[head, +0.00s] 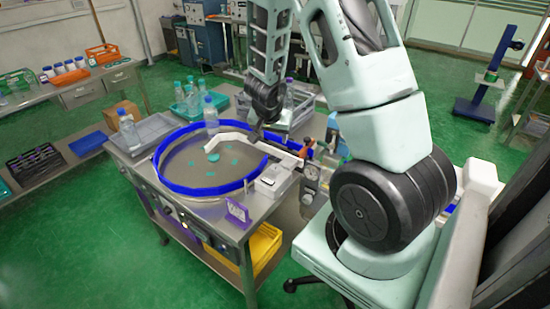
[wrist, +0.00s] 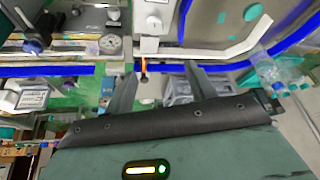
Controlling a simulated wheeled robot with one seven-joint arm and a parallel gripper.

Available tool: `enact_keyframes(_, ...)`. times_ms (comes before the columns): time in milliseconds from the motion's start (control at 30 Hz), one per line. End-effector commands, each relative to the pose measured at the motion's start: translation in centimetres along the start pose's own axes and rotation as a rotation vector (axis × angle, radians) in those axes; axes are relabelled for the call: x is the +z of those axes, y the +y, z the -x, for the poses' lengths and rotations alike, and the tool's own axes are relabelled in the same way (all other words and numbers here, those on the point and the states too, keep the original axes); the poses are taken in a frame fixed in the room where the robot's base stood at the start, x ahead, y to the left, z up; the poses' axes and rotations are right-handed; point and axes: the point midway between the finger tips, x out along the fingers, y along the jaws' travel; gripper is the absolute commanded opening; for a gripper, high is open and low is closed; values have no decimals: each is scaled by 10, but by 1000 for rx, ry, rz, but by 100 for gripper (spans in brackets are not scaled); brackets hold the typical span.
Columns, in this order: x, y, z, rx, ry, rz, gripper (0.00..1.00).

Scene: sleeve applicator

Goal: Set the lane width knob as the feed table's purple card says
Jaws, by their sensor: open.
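A purple card (head: 238,212) stands at the front right corner of the feed table (head: 207,222); its writing is too small to read. My gripper (head: 262,132) is above the table's right side, near the white guide rail (head: 232,130). In the wrist view my gripper (wrist: 160,70) is open, its two fingers apart with nothing held. A small orange and black part (wrist: 143,68) shows between the fingers, below a white block (wrist: 152,20). I cannot tell which part is the lane width knob.
A turntable with a blue rim (head: 203,190) fills the table's middle, with teal caps and a bottle (head: 210,115) on it. Grey trays and bottles stand at the back. A yellow bin (head: 262,245) is underneath.

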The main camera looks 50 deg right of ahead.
Motion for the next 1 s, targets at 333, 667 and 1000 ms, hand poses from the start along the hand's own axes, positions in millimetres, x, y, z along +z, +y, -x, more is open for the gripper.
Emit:
enact_keyframes(333, 19, 9, -26, -4, -46, 102, 56)
enact_keyframes(667, 21, 8, -93, -4, -47, 99, 56)
enact_keyframes(1000, 22, 8, -149, -4, -44, 99, 56)
